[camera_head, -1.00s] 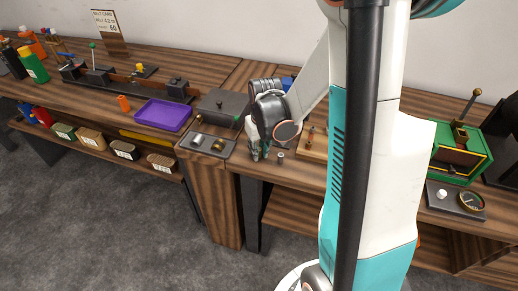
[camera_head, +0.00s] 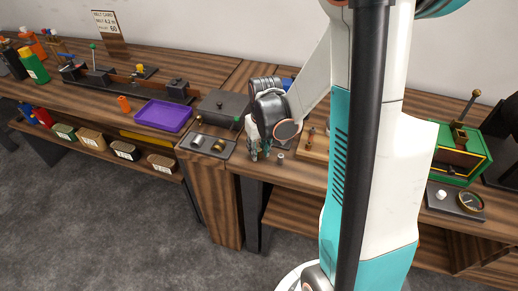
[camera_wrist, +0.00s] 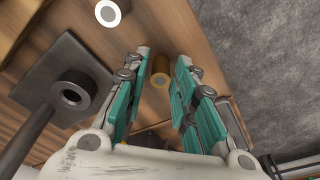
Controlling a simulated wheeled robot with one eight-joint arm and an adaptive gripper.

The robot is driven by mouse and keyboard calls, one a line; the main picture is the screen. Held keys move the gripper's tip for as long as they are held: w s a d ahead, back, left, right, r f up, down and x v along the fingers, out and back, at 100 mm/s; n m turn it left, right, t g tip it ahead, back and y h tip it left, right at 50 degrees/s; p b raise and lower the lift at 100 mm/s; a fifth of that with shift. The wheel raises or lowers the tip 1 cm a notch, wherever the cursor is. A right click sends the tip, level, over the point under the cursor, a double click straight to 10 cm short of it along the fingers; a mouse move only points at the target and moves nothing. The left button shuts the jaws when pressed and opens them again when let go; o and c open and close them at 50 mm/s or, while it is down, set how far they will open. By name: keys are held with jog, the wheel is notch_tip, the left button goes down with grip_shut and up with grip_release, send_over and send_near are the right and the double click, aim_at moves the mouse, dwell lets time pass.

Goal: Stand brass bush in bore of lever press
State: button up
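The brass bush (camera_wrist: 160,72) shows in the wrist view as a small tan-gold cylinder with a grey end, between my fingertips. My gripper (camera_wrist: 160,58) is open around it, with a strip of bench visible between bush and left finger. In the head view my gripper (camera_head: 260,154) points down low over the bench near its front edge, and I cannot make out the bush there. A dark square block with a hollow round post (camera_wrist: 75,90) and a long rod, seemingly the lever press with its bore, is left in the wrist view. My gripper mostly hides it in the head view.
A pale ring-topped cylinder (camera_wrist: 108,13) stands close by, also in the head view (camera_head: 280,155). A wooden block with pegs (camera_head: 314,146) is to the right.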

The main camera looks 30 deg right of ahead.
aim_at(259, 150)
grip_shut()
jog(key=shift+r, duration=0.1)
jog(key=shift+r+p, duration=1.65)
jog(key=shift+r, duration=0.55)
